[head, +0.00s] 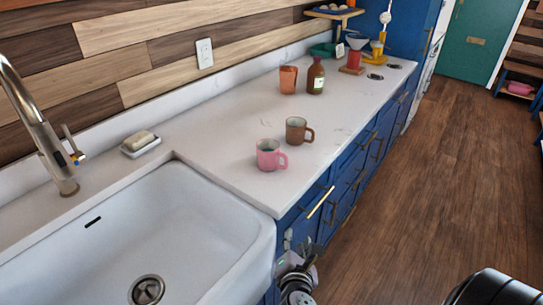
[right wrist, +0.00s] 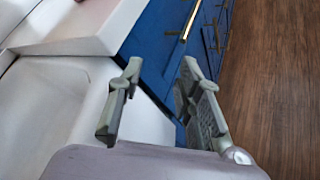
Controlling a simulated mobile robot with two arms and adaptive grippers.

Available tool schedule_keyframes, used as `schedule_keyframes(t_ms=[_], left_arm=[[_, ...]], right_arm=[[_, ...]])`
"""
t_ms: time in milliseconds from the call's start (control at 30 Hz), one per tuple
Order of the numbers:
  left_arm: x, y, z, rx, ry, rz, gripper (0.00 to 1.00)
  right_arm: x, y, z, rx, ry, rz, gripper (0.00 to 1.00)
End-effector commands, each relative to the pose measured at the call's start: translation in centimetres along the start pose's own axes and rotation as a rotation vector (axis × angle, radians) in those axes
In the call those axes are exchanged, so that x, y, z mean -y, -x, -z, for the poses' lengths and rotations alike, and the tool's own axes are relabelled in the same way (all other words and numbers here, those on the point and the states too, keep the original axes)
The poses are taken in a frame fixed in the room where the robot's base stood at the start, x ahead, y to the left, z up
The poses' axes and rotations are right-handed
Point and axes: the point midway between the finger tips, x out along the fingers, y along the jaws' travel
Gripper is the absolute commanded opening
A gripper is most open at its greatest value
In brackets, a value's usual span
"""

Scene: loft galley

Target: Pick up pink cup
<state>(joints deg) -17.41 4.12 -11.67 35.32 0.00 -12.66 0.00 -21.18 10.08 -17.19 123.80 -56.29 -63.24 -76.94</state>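The pink cup (head: 269,155) stands upright on the white counter, just right of the sink, with its handle to the right. A brown mug (head: 298,130) stands behind it, a little to the right. My right gripper (head: 295,246) is low in front of the counter's front edge, below and apart from the pink cup. In the right wrist view its two fingers (right wrist: 160,70) are spread with nothing between them. A small pinkish patch at that view's top edge may be the cup. My left gripper is not in view.
A white sink (head: 130,230) with a faucet (head: 42,130) fills the left. A soap dish (head: 141,147) sits behind it. An orange cup (head: 288,79) and a brown bottle (head: 315,76) stand farther back. The counter around the pink cup's left and front is clear.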

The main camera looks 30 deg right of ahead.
Motion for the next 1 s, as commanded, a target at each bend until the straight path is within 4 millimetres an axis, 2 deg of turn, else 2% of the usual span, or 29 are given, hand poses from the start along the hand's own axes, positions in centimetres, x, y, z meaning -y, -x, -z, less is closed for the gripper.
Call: schedule_keyframes(t_ms=[200, 400, 567, 667, 1000], left_arm=[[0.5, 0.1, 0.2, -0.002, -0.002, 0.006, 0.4], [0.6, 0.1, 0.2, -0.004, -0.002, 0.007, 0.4], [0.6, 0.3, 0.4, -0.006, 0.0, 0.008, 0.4], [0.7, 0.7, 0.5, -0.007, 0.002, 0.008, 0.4], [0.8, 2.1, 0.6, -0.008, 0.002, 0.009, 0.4]], right_arm=[[-3.4, 0.6, -3.0, 0.141, 0.28, -0.091, 0.33], [-6.4, 1.5, -5.1, 0.285, 0.548, -0.149, 0.33], [-7.8, 1.6, -6.0, 0.349, 0.659, -0.165, 0.33], [-8.3, 0.4, -6.5, 0.356, 0.668, -0.165, 0.33], [-10.2, -6.4, -8.4, 0.353, 0.664, -0.164, 0.33]])
